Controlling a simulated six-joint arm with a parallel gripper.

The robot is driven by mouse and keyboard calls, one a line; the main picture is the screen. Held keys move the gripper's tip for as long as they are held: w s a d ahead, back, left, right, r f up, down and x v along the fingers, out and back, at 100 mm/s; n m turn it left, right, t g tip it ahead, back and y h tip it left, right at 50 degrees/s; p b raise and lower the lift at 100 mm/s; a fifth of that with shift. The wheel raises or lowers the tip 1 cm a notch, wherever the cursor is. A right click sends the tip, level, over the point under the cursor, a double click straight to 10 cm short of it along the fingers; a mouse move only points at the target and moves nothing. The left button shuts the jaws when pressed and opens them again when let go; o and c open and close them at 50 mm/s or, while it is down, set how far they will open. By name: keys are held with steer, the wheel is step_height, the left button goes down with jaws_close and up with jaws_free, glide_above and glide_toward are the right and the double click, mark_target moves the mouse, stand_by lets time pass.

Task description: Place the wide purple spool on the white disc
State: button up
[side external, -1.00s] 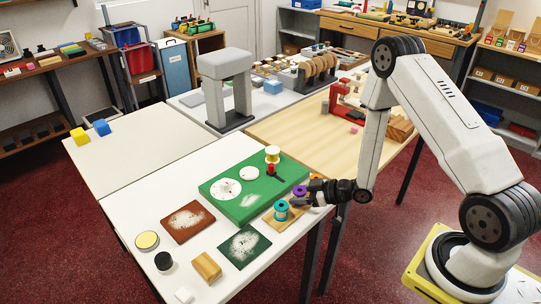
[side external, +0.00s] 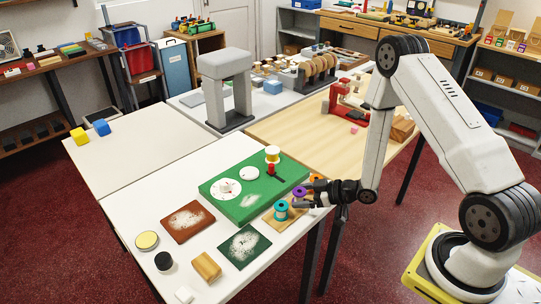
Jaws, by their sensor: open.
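The purple spool (side external: 299,192) stands on a small wooden board beside the green board, behind a teal spool (side external: 281,210). My gripper (side external: 306,195) is open and level with the purple spool, its fingers pointing left. The fingers partly hide the spool; I cannot tell whether they touch it. On the green board (side external: 240,211) lie a larger pale disc with dark marks (side external: 226,188) and a smaller plain white disc (side external: 249,173). The fit of the name "white disc" to one of them is not clear.
A cream and yellow spool (side external: 272,154) stands by a red part on the green board. A brown mat (side external: 188,222), a dark green mat (side external: 244,246) and a wooden block (side external: 206,266) lie nearer. A grey arch (side external: 228,90) stands behind.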

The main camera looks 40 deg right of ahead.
mark_target(301, 192)
steer(key=shift+v, duration=3.3)
steer(key=shift+a, duration=0.15)
steer(key=shift+o, duration=0.5)
steer(key=shift+r, duration=0.15)
step_height(301, 192, up, 7)
steer(key=shift+w+a+f+m+g+h, duration=0.35)
steer(key=shift+f+m+g+h, duration=0.15)
steer(key=shift+f+h, duration=0.25)
steer(key=shift+w+a+f+m+g+h, duration=0.3)
steer(key=shift+w+f+m+g+h, duration=0.25)
steer(key=shift+f, duration=0.3)
steer(key=shift+w+a+f+m+g+h, duration=0.2)
steer(key=shift+a+f+m+g+h, duration=0.15)
steer(key=shift+f+m+h, duration=0.35)
steer(key=shift+w+f, duration=0.1)
steer(key=shift+f, duration=0.15)
steer(key=shift+x, duration=1.2)
